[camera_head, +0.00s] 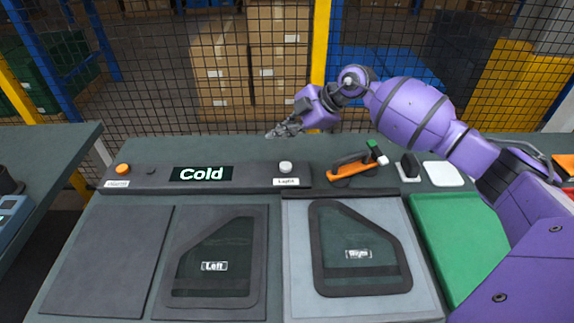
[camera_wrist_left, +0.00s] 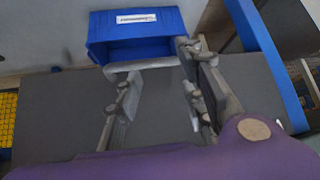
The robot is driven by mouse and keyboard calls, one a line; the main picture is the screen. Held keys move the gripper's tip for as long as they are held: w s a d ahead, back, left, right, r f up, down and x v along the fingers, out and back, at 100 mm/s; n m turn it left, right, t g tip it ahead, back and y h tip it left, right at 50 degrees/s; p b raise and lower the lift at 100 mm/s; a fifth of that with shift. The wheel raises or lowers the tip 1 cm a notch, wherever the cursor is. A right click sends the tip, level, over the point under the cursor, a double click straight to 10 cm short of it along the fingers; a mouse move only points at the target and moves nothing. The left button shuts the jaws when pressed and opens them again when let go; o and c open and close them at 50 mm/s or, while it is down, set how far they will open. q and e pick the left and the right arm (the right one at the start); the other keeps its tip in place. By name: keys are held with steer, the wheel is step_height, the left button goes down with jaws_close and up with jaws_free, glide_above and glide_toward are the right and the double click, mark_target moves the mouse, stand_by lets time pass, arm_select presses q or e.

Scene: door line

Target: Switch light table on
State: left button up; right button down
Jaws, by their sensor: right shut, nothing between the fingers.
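A white button (camera_head: 286,167) with a label reading "Light" (camera_head: 287,182) sits at the right end of the dark console strip (camera_head: 240,178). A pale grey panel (camera_head: 300,270), apparently the light table, lies below it; I cannot tell whether it is lit. A dark-framed window pane (camera_head: 350,270) labelled "Right" lies on that panel. My right gripper (camera_head: 272,131) is shut and empty, above and slightly left of the white button in the head view, apart from it. My left gripper (camera_wrist_left: 157,66) is open in the left wrist view, above a dark surface.
An orange button (camera_head: 123,169) and a display reading "Cold" (camera_head: 201,174) are on the console. A "Left" pane (camera_head: 213,285), an orange-handled tool (camera_head: 352,166) and a green mat (camera_head: 445,225) lie nearby. A blue bin (camera_wrist_left: 135,45) stands ahead of my left gripper. Mesh fencing closes the back.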

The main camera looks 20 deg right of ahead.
mark_target(286, 167)
arm_select(q)
steer(key=shift+d+r, duration=0.15)
steer(key=shift+d, duration=0.3)
arm_select(e)
steer(key=shift+d+m, duration=0.1)
steer(key=shift+m, duration=0.3)
arm_select(q)
steer(key=shift+a, duration=0.1)
